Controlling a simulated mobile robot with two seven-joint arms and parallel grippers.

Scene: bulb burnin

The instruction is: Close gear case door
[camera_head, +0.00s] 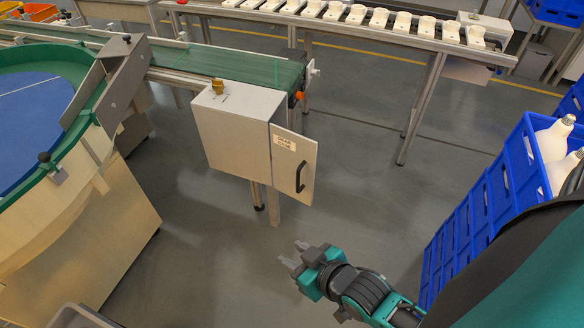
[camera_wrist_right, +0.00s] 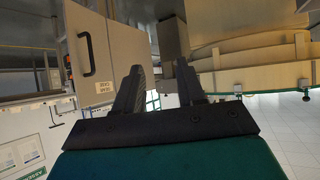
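The gear case (camera_head: 240,133) is a pale box at the end of the green conveyor. Its door (camera_head: 294,165) stands ajar, hinged at the box's front edge, with a black handle (camera_head: 300,177) and a small label. The door also shows upside down in the right wrist view (camera_wrist_right: 107,50), left of the fingers. My right gripper (camera_head: 290,255) is below the door in the head view, apart from it. In the wrist view its two fingers (camera_wrist_right: 160,90) are spread with nothing between them. My left gripper is not in view.
A green conveyor (camera_head: 230,65) runs behind the case. A round green-rimmed table (camera_head: 60,150) stands at left. Blue crates (camera_head: 490,205) with white bulbs are at right. A rack with white holders (camera_head: 350,25) is at the back. The grey floor before the door is clear.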

